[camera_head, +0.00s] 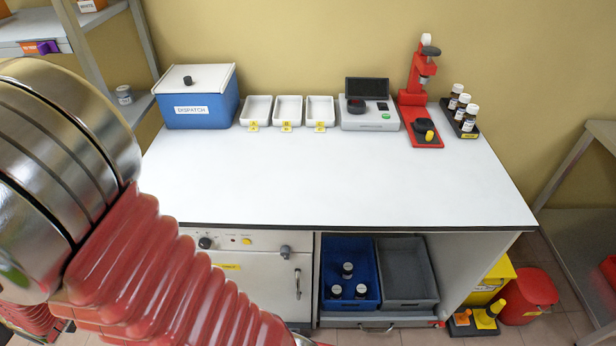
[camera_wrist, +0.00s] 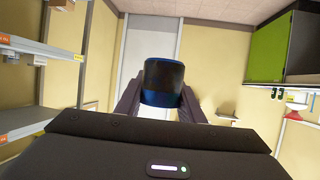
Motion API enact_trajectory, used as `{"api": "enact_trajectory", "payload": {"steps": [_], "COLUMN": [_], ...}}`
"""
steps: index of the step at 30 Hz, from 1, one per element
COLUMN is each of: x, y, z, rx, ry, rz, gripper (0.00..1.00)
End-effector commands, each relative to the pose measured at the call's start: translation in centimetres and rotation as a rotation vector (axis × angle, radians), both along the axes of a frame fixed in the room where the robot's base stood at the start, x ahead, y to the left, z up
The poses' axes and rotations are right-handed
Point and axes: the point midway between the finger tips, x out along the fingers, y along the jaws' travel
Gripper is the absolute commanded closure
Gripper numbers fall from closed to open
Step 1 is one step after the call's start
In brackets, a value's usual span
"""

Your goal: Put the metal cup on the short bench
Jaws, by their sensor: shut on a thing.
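In the wrist view my gripper (camera_wrist: 160,97) is shut on a dark, upright cylinder with blue edges, which looks like the metal cup (camera_wrist: 163,82). In the head view neither my gripper nor the cup shows; my arm fills the left. A bench (camera_head: 330,190) with a white top stands ahead. Part of a grey bench or rack (camera_head: 585,205) shows at the right edge. I cannot tell which of them is the short bench.
Along the white bench's back stand a blue DISPATCH box (camera_head: 200,104), white trays (camera_head: 288,111), a grey instrument (camera_head: 368,120), a red press (camera_head: 416,90) and a bottle rack (camera_head: 466,133). The bench's front and middle are clear. Yellow and red bins (camera_head: 527,295) stand on the floor.

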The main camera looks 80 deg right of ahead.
Motion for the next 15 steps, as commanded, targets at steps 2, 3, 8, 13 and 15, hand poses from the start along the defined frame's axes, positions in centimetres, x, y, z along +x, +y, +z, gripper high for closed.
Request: {"api": "enact_trajectory", "payload": {"steps": [2, 3, 8, 13, 15], "x": [0.1, 0.1, 0.3, -0.3, -0.9], "y": [-0.7, -1.3, -5.7, -13.1, -16.3], "z": [0.1, 0.2, 0.9, 1.8, 2.2], "rx": [0.0, 0.0, 0.001, 0.002, 0.002], "ry": [-0.001, -0.001, -0.002, -0.003, -0.003], "rz": [-0.017, -0.031, -0.138, -0.321, -0.402], "gripper": [0.88, 0.88, 0.88, 0.88, 0.88]}}
